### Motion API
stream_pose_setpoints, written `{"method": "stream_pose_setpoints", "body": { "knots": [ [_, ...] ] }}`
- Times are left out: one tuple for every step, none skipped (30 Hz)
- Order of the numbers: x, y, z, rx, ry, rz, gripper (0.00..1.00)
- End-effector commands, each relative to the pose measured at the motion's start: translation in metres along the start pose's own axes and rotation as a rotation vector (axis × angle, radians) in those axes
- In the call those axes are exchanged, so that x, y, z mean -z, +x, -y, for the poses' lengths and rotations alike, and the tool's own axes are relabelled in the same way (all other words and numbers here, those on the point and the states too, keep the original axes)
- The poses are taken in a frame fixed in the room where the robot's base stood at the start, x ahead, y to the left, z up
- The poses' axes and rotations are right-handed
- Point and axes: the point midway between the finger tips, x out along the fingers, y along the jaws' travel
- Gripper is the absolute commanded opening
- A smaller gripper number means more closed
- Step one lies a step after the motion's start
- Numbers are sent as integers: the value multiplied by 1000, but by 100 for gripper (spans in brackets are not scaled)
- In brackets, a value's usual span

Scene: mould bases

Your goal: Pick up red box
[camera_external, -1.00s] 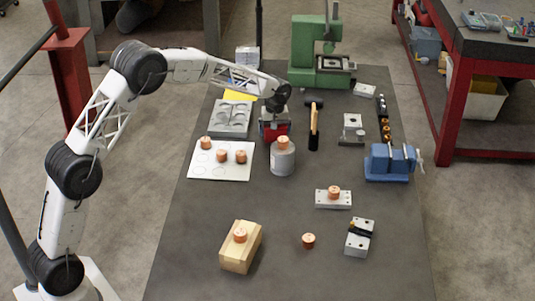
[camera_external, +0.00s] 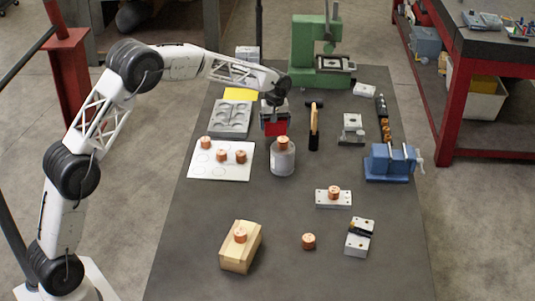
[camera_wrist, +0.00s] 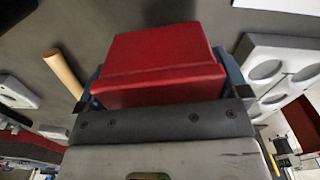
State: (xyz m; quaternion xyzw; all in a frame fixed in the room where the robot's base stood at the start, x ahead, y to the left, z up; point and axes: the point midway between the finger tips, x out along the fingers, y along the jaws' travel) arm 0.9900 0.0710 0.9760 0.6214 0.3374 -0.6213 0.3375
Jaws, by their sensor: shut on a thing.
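The red box (camera_external: 275,128) is held in my gripper (camera_external: 274,115) in the external view, in the upper middle of the dark table. The box appears raised a little above the table. In the wrist view the red box (camera_wrist: 160,68) fills the upper middle, with my gripper's blue-edged fingers (camera_wrist: 160,85) on either side of it. My gripper is shut on the box. The underside of the box is hidden.
A grey cylinder (camera_external: 282,163) with a copper piece on top stands just in front of the box. A grey mould plate (camera_external: 230,118) lies to the left, a hammer (camera_external: 314,130) to the right. A green press (camera_external: 308,52) stands behind.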

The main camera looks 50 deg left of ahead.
Motion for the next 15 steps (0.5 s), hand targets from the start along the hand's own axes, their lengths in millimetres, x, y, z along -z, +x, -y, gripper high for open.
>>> {"method": "stream_pose_setpoints", "body": {
  "knots": [
    [0,-9,0,-2,0,-1,58],
    [0,-13,0,-2,0,-2,58],
    [0,-19,0,-2,0,-2,58],
    [0,-24,0,-2,0,-2,58],
    [0,-29,-1,-2,0,-2,58],
    [0,-35,-1,-2,0,-2,58],
    [0,-39,-1,-3,0,-2,58],
    [0,-44,-1,-3,0,-2,58],
    [0,-49,0,-3,0,-2,58],
    [0,-52,0,-2,0,-2,58],
    [0,-56,0,-2,0,-1,58],
    [0,-59,0,-1,0,-1,58],
    [0,-62,0,-1,0,-1,58],
    [0,-64,0,-1,0,-1,58],
    [0,-66,0,-1,0,-1,58]
  ]
}}
